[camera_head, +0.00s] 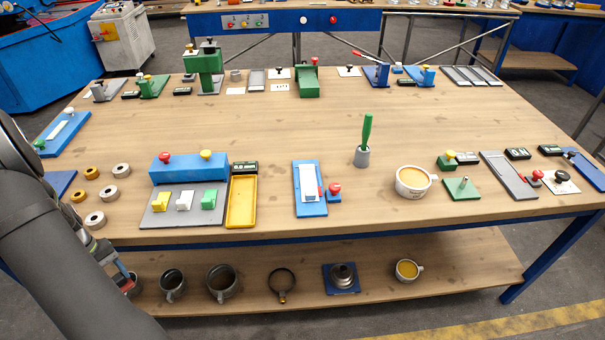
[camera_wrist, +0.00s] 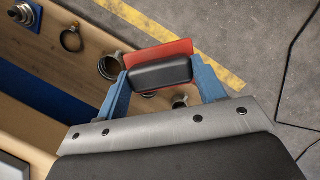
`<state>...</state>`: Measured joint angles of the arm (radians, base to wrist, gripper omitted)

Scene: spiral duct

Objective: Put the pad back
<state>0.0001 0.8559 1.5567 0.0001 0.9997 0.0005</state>
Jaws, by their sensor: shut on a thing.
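My gripper (camera_wrist: 163,82) is shut on the pad (camera_wrist: 160,75), a dark rounded block with a flat red plate along its far side. The blue fingers grip it at its two ends. In the head view my gripper (camera_head: 122,272) is at the lower left, in front of the table's front edge and over the lower shelf's left end. The pad is mostly hidden there by my arm; only small red and light bits show. I cannot tell which place on the table belongs to the pad.
Above are a yellow tray (camera_head: 242,203), a blue block with knobs (camera_head: 188,167) and several tape rolls (camera_head: 95,219). The table's middle is largely clear.

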